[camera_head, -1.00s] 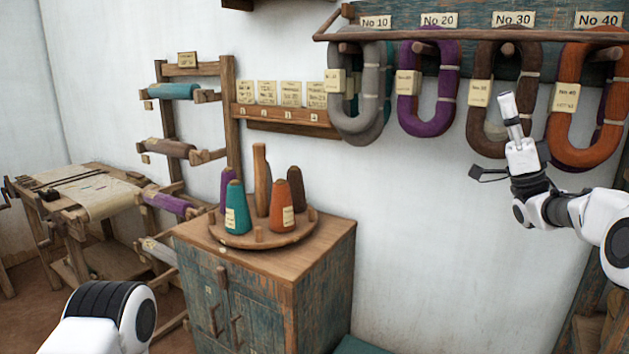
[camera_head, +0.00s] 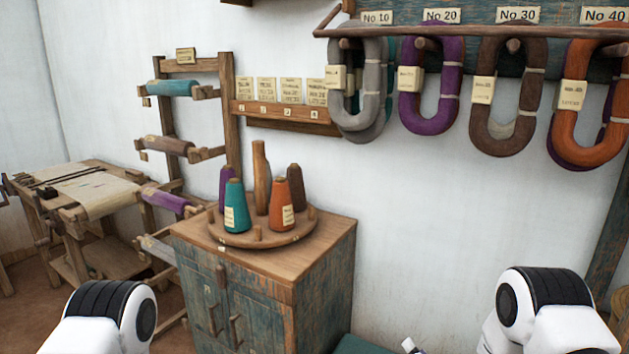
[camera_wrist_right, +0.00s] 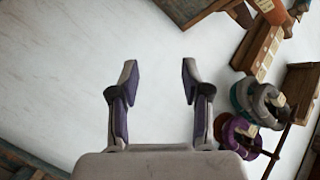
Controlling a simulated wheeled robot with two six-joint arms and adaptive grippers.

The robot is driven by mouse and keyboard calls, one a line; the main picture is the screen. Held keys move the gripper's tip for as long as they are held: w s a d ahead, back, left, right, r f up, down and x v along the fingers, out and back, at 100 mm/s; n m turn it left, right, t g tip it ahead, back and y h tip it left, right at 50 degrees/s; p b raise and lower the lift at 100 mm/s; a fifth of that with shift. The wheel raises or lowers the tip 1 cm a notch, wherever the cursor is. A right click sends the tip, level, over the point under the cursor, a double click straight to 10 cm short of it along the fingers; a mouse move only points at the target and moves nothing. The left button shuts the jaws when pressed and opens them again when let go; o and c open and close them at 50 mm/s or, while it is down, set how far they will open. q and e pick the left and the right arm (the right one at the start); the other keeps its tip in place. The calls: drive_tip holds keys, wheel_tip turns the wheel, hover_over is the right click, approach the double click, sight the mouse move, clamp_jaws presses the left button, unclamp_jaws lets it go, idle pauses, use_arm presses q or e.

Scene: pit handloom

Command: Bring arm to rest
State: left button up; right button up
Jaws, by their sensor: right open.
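My right arm (camera_head: 545,310) is folded low at the bottom right of the head view, with its gripper out of sight or barely at the bottom edge there. In the right wrist view my right gripper (camera_wrist_right: 158,85) is open, its two fingers apart with nothing between them and white wall beyond. My left arm (camera_head: 105,315) shows only as a rounded white and black link at the bottom left of the head view. The left gripper is out of the picture.
Yarn hanks in grey (camera_head: 357,95), purple (camera_head: 432,110), brown (camera_head: 487,130) and orange (camera_head: 567,135) hang from the numbered rack. A cabinet (camera_head: 300,275) carries a round stand (camera_head: 240,240) with several cones. A loom-like bench (camera_head: 100,190) stands left. Wall below the hanks is clear.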

drive_tip(key=s+f+n+g+h, duration=0.1)
drive_tip(key=s+f+g, duration=0.4)
drive_tip(key=s+f, duration=0.65)
drive_tip(key=s+d+f+n+g+h, duration=0.1)
drive_tip(key=s+n+g, duration=0.4)
drive_tip(key=s, duration=2.3)
drive_tip(key=f+g+h, duration=0.1)
drive_tip(key=g, duration=0.4)
drive_tip(key=shift+s+f+n+g, duration=0.3)
drive_tip(key=shift+s, duration=0.1)
drive_tip(key=shift+d, duration=0.1)
